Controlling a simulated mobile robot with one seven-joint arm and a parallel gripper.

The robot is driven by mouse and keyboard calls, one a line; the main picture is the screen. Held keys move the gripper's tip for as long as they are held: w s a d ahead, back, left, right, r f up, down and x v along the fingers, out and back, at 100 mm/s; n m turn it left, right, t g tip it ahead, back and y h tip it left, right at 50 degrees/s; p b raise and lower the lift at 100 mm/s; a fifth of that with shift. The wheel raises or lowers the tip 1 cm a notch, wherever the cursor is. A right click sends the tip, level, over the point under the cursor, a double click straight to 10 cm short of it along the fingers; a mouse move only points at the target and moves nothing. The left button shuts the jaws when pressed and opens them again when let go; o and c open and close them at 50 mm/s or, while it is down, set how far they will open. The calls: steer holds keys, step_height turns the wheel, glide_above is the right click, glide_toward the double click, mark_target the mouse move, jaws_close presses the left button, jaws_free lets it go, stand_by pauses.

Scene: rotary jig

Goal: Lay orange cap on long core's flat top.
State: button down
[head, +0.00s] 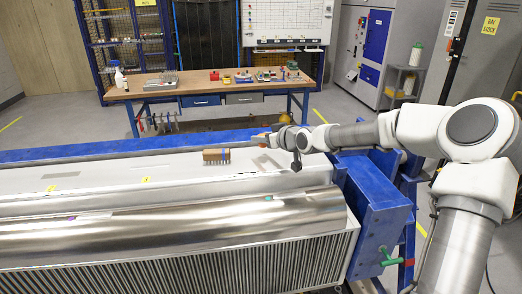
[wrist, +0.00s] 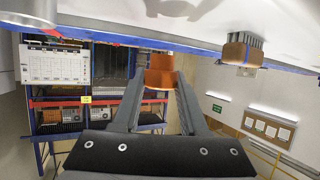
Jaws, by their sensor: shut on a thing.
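In the wrist view the orange cap (wrist: 160,78) sits between the two grey fingertips of my gripper (wrist: 162,88), which is shut on it. In the head view my gripper (head: 274,139) is over the far right part of a long pale flat top, and only a small bit of orange (head: 262,138) shows at its tip. I take this long pale body (head: 110,172) to be the long core, but I cannot be sure. The cap is close to the pale surface (wrist: 205,25) in the wrist view; I cannot tell whether they touch.
A brown block with grey teeth (head: 216,156) stands on the pale top left of my gripper; it also shows in the wrist view (wrist: 243,52). A blue frame (head: 375,205) with a green handle (head: 390,257) is at the right end. A workbench (head: 215,87) stands behind.

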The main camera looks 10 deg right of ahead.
mark_target(261, 146)
steer(key=shift+w+a+f, duration=0.1)
steer(key=shift+a+f, duration=0.1)
steer(key=shift+a, duration=0.1)
steer(key=shift+f, duration=1.95)
steer(key=shift+c, duration=2.2)
jaws_free()
steer(key=shift+f, duration=0.1)
steer(key=v, duration=1.2)
steer(key=shift+p, duration=0.3)
